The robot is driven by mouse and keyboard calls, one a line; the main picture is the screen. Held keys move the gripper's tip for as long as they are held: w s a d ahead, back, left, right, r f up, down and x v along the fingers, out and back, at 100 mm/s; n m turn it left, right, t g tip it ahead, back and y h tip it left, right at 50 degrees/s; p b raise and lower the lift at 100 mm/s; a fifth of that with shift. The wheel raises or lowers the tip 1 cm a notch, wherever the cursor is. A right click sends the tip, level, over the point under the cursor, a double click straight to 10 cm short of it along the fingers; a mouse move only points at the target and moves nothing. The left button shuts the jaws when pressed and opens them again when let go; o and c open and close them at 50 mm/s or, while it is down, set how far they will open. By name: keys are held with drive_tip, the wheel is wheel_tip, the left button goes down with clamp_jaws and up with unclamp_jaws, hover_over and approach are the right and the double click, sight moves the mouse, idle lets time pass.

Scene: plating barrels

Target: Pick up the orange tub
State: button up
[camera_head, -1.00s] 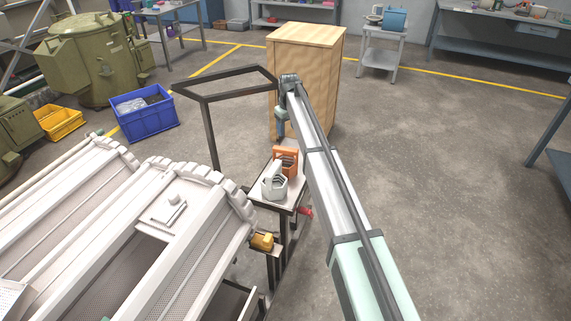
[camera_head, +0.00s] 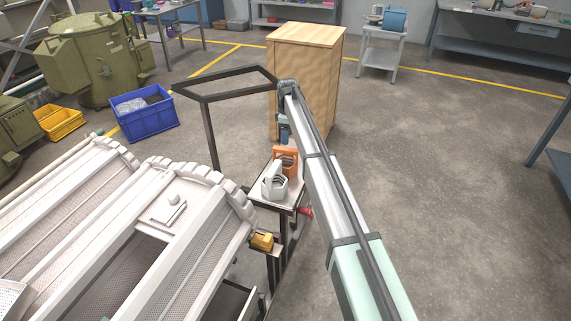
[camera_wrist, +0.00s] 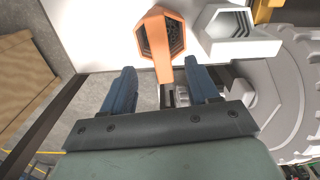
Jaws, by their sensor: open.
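The orange tub (camera_head: 285,155) stands on a small light-topped stand, beside and behind a similar white tub (camera_head: 273,183). In the wrist view the orange tub (camera_wrist: 163,40) is a hexagonal open container with a flat handle reaching down toward my gripper (camera_wrist: 163,82). My gripper is open and empty, its two blue fingers spread. The end of the orange handle shows between and just beyond the fingertips; I cannot tell the height between them. In the head view my gripper (camera_head: 284,133) hangs just above and behind the orange tub, its fingers hard to make out.
The white tub (camera_wrist: 230,32) is close to the orange one. The small stand (camera_head: 262,199) sits beside the large pale barrels (camera_head: 190,225). A dark metal frame (camera_head: 225,82) and a wooden cabinet (camera_head: 312,75) are behind. A yellow object (camera_head: 262,242) sits lower, by the stand.

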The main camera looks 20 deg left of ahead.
sight(285, 149)
wheel_tip(285, 149, down, 5)
drive_tip(key=shift+f, duration=0.1)
drive_tip(key=shift+a+f, duration=0.2)
drive_tip(key=shift+f, duration=1.15)
drive_tip(key=shift+a+f, duration=0.15)
drive_tip(key=shift+f, duration=1.15)
drive_tip(key=shift+f, duration=0.25)
drive_tip(key=shift+c, duration=0.2)
clamp_jaws()
